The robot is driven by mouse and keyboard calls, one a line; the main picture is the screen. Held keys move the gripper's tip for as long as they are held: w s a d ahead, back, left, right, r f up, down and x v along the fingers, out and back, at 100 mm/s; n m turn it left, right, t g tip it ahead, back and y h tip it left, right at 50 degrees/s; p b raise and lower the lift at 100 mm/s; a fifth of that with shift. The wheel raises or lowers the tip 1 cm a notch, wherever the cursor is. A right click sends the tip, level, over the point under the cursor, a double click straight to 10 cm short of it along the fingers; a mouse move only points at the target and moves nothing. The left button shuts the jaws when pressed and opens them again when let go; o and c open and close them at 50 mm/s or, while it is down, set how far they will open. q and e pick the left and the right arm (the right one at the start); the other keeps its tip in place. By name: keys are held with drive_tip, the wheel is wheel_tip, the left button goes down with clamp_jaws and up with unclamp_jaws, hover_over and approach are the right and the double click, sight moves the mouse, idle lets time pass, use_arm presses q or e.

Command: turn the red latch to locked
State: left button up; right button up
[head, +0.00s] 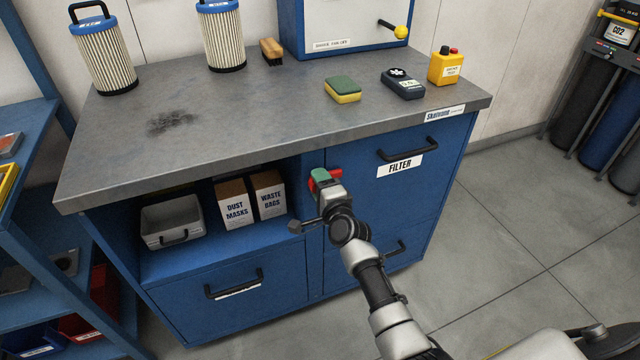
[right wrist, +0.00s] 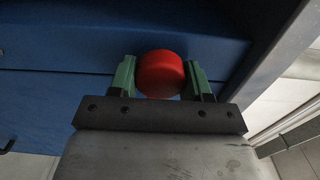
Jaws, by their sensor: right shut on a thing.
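The red latch (right wrist: 161,74) shows in the right wrist view as a round red end between two green finger pads. In the head view only bits of its red (head: 311,184) show beside the fingers, on the blue cabinet front left of the FILTER drawer. My right gripper (head: 320,175) is shut on the latch, with a pad touching each side of it. The gripper hides most of the latch in the head view, and I cannot read its locked or unlocked marking. My left gripper is in neither view.
The blue cabinet has a grey worktop (head: 255,105) just above the gripper. The FILTER drawer handle (head: 408,150) juts out to the right. An open shelf with a grey bin (head: 172,238) and two boxes lies to the left.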

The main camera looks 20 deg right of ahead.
drive_tip(key=o, duration=1.2)
drive_tip(key=shift+o, duration=0.2)
drive_tip(key=s+p, duration=0.1)
drive_tip(key=s, duration=0.9)
drive_tip(key=shift+s+d, duration=0.2)
drive_tip(key=shift+s, duration=0.2)
